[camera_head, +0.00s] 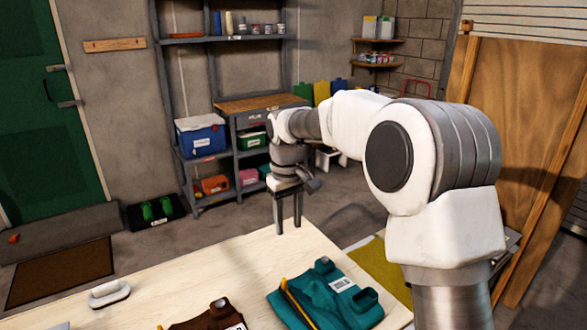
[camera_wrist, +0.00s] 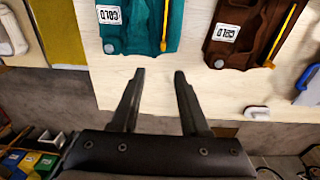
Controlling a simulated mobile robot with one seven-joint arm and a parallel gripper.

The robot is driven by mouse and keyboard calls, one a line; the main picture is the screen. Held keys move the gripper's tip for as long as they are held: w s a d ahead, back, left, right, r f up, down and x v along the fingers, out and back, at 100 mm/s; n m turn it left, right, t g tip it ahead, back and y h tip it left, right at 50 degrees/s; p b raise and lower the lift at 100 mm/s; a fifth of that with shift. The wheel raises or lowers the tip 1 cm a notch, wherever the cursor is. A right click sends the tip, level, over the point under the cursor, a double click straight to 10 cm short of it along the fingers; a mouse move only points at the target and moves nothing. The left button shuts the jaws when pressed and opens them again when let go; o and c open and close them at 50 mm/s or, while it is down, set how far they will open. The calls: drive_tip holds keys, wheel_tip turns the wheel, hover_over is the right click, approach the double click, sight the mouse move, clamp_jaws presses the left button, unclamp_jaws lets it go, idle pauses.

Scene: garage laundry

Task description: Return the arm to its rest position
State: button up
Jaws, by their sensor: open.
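My arm reaches out over the pale wooden table (camera_head: 170,275) from the right side of the head view. My gripper (camera_head: 288,228) points down by the table's far edge, with its two fingers apart and nothing between them. In the wrist view my gripper (camera_wrist: 159,75) also shows open and empty, its tips over the pale tabletop (camera_wrist: 190,50). A teal folded item (camera_head: 325,297) with a white label and a yellow strip lies on the table, nearer the head camera than the gripper. A brown one (camera_head: 210,318) lies to its left, partly cut off.
A white-handled object (camera_head: 109,293) lies at the table's left. Behind are a shelf unit with a blue-and-white cooler (camera_head: 201,136), a green door (camera_head: 40,120), and a wooden panel (camera_head: 515,110) at right. Open floor lies between table and shelves.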

drive_tip(key=s+d+r+m+t, duration=0.2)
drive_tip(key=s+d+r, duration=0.4)
drive_tip(key=s+r, duration=0.1)
drive_tip(key=s+d+m+t, duration=0.1)
drive_tip(key=s+d, duration=0.4)
drive_tip(key=s, duration=0.6)
drive_tip(key=s+d+m+t, duration=0.2)
drive_tip(key=s+d, duration=0.3)
drive_tip(key=s, duration=0.6)
drive_tip(key=shift+s+d+m, duration=0.15)
drive_tip(key=shift+d+m, duration=0.25)
drive_tip(key=shift+m, duration=0.4)
